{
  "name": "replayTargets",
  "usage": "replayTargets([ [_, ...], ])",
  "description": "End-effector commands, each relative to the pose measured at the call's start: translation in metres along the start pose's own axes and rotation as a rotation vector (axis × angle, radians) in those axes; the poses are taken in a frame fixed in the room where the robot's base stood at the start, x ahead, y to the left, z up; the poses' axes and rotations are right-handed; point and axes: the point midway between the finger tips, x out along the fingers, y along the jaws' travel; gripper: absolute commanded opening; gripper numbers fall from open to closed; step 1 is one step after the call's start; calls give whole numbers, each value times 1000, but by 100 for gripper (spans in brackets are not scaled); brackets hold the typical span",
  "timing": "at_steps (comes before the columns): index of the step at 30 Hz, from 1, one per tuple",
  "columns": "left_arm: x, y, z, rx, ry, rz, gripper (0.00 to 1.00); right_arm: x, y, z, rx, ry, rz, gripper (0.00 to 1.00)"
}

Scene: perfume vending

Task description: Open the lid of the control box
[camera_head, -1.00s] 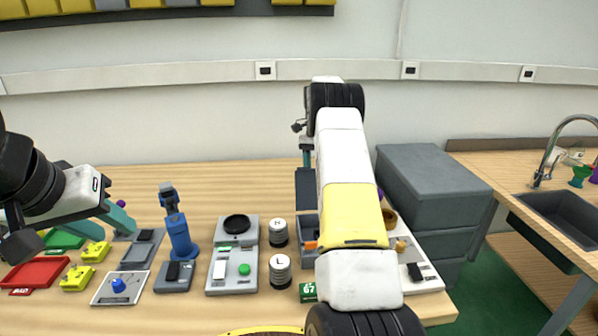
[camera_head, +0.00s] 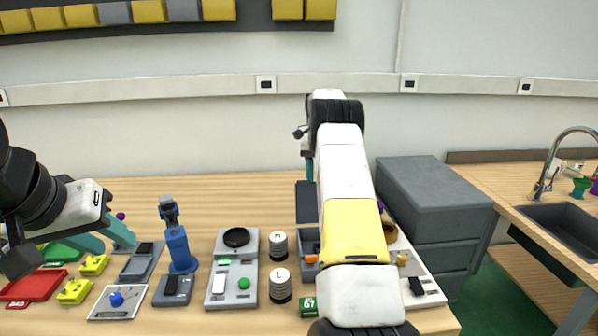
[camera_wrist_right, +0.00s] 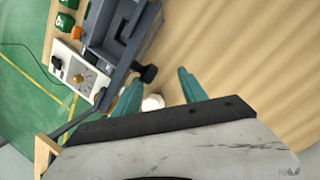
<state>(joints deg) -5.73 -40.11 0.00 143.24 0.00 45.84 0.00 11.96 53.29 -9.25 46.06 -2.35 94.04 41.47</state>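The control box appears to be the grey box with an orange part (camera_head: 311,259), mostly hidden behind my right arm in the head view. A dark panel (camera_head: 306,202) rises at its back; I cannot tell for sure whether this is its lid standing open. The right wrist view shows a grey box (camera_wrist_right: 113,40) with a dark knob-like part (camera_wrist_right: 148,73) at its edge. My right gripper (camera_wrist_right: 161,92) has its teal fingers apart, near that part, with nothing seen between the tips. My left gripper (camera_head: 119,246) is open and empty at the left, above the table items.
A blue stand (camera_head: 179,248), a grey scale-like device (camera_head: 236,256) and lidded jars (camera_head: 280,285) stand left of the box. A red tray (camera_head: 35,286) and yellow pieces (camera_head: 74,291) lie at left. A grey drawer unit (camera_head: 435,200) stands right. The table's back is clear.

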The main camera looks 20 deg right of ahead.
Motion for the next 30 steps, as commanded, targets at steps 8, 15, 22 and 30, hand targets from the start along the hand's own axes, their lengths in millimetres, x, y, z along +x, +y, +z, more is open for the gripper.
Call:
replayTargets([
  [8,0,0,0,0,0,0,36,-40,-2,-1,-1,2,-2,48],
  [15,0,0,0,0,0,0,36,-55,-1,0,-1,0,-1,48],
  [22,0,0,0,0,0,0,36,-59,0,1,-1,-1,-1,48],
  [30,0,0,0,0,0,0,36,-59,0,1,-1,-1,-1,48],
])
